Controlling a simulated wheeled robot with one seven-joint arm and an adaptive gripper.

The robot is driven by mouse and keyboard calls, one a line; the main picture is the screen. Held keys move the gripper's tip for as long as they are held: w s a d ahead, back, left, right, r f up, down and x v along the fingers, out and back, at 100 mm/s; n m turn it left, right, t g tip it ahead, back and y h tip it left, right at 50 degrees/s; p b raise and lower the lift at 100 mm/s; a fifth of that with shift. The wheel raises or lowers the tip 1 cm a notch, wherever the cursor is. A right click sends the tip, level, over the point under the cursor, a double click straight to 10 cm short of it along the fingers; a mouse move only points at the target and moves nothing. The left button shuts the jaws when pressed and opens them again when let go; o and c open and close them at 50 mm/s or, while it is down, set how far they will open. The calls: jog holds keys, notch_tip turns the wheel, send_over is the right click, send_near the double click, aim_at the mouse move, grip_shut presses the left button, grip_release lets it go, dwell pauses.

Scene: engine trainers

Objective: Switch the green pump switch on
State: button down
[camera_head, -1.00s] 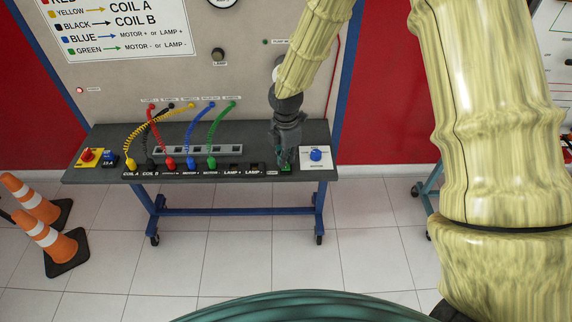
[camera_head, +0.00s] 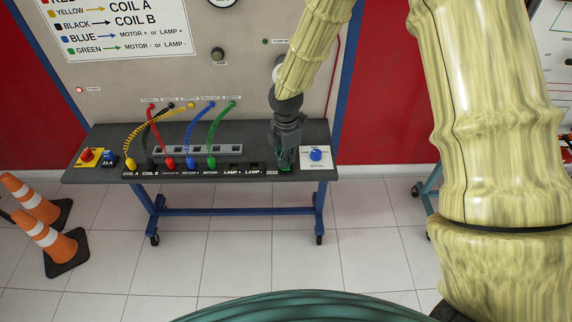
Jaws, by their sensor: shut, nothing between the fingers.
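The green pump switch (camera_head: 286,169) sits near the front right of the dark bench top, between the lamp sockets and a white plate with a blue knob. Only a small green part of it shows. My gripper (camera_head: 284,163) points down right over it, shut and empty. The fingertips are at or just above the switch and hide most of it. I cannot tell whether they touch it, or which way the switch is set.
The blue knob (camera_head: 316,154) stands close to the right of my gripper. Coloured plugs with cables, such as the green cable (camera_head: 222,125), stand to the left. A red knob (camera_head: 87,155) is at the far left. Orange cones (camera_head: 52,240) stand on the floor at left.

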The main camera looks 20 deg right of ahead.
jog(key=shift+f+b, duration=0.35)
jog(key=shift+f, duration=0.65)
dwell(0.8)
jog(key=shift+r, duration=0.15)
jog(key=shift+r+p, duration=2.85)
jog(key=shift+r, duration=0.55)
jog(key=s+a+f+m+y+b, duration=0.2)
jog(key=s+f+m+b, duration=0.4)
jog(key=s+f+m, duration=0.95)
jog(key=s+d+f+m+h+b, duration=0.1)
jog(key=s+d+f+m+b, duration=0.1)
jog(key=s+f, duration=0.6)
jog(key=s+d+f+m+h+b, duration=0.1)
jog(key=s+d+f+m+b, duration=0.1)
jog(key=s+f, duration=0.6)
jog(key=s+d+m, duration=0.1)
jog(key=s, duration=0.4)
jog(key=shift+d+f+m, duration=0.2)
jog(key=shift+f+m, duration=0.15)
